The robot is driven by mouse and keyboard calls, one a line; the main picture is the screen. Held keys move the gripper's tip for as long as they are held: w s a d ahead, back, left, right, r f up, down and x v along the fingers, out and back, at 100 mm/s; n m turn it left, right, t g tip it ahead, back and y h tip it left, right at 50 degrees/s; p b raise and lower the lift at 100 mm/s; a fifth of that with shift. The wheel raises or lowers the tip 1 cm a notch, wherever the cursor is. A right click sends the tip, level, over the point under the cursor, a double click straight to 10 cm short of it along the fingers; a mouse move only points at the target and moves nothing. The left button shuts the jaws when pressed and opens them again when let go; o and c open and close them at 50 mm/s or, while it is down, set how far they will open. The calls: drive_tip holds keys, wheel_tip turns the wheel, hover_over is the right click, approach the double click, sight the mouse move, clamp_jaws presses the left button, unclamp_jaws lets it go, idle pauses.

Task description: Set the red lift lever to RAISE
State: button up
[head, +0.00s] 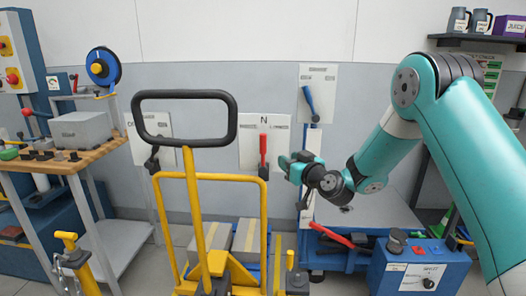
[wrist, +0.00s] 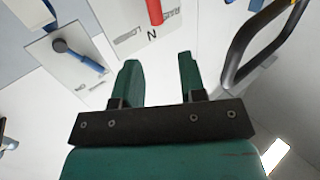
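The red lift lever (head: 263,150) stands upright on a pale wall plate (head: 249,154) marked N, with its handle pointing at the N. In the wrist view the red lever (wrist: 154,12) shows at the top edge, partly cut off. Beside it is the N with small labels on either side, seemingly LOWER and RAISE. My gripper (head: 286,162) is just right of the lever in the head view and apart from it. In the wrist view my gripper (wrist: 158,68) has its two green fingers spread, with nothing between them.
A blue lever (head: 310,103) is on another plate above right. A black lever (head: 152,158) is on a plate at left. A yellow pallet jack with a black loop handle (head: 183,94) stands in front. A blue machine (head: 418,262) and a second red lever (head: 331,236) are below right.

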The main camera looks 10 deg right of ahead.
sight(265, 144)
drive_tip(key=p+x, duration=0.1)
drive_tip(key=x, duration=0.4)
drive_tip(key=p+x, duration=0.2)
drive_tip(key=x, duration=0.4)
drive_tip(key=d+p+x, duration=0.1)
drive_tip(key=x, duration=0.5)
drive_tip(key=shift+w+a, duration=0.1)
drive_tip(key=shift+w, duration=0.25)
clamp_jaws()
